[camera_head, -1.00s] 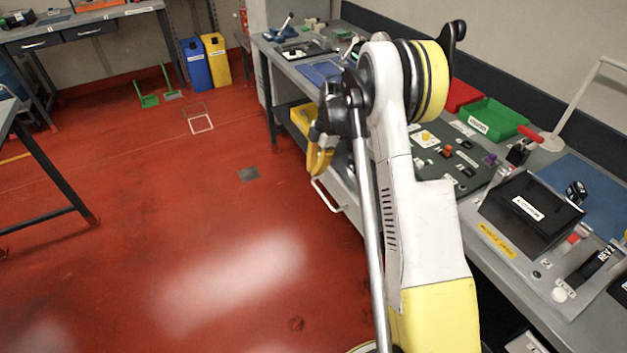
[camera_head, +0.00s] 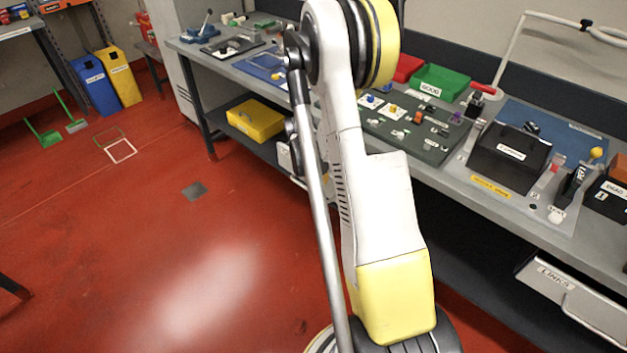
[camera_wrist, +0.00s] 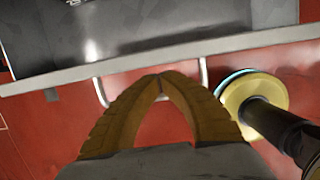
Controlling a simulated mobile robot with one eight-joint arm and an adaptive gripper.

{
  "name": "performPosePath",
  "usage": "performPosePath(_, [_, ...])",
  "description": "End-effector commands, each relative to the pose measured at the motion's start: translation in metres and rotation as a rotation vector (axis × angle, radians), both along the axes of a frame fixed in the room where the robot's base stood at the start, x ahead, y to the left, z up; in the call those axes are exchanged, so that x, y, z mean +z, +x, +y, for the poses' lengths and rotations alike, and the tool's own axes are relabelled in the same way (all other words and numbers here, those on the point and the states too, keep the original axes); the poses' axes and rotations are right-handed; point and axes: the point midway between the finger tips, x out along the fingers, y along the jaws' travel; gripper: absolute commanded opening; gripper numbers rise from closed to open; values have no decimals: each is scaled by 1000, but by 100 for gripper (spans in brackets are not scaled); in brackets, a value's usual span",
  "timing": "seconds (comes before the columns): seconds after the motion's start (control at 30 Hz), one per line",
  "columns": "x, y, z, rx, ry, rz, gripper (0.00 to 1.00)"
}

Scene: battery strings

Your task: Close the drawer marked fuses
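In the wrist view a drawer's pale front edge (camera_wrist: 60,78) crosses the picture, with a grey surface beyond it and a thin metal handle (camera_wrist: 204,76) on the near side. A label at the top is cut off and unreadable. My gripper's yellow fingers (camera_wrist: 162,82) meet at the tips, at the drawer front between the handle's two ends. The fingers hide the handle's middle; contact is unclear. In the head view my arm hides the gripper and most of a pale drawer (camera_head: 285,158) under the bench. No fuses marking is readable.
A drawer marked LINKS (camera_head: 575,300) stands out under the bench at right. A yellow bin (camera_head: 256,119) sits on the lower shelf. The bench top (camera_head: 465,185) carries boxes and a parts board. The red floor (camera_head: 110,230) at left is largely clear.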

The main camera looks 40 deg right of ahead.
Motion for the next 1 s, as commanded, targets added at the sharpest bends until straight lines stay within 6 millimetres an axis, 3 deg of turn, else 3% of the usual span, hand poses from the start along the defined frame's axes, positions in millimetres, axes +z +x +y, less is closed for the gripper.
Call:
performPosePath(0.17, [-16,0,-4,0,0,0,0])
performPosePath(0.57, [-17,1,-5,0,1,0,0])
performPosePath(0.67, [-17,2,-17,-2,1,1,0])
performPosePath(0.9, [-17,6,-73,-4,1,0,0])
performPosePath(1.0, [-17,7,-88,-2,0,0,0])
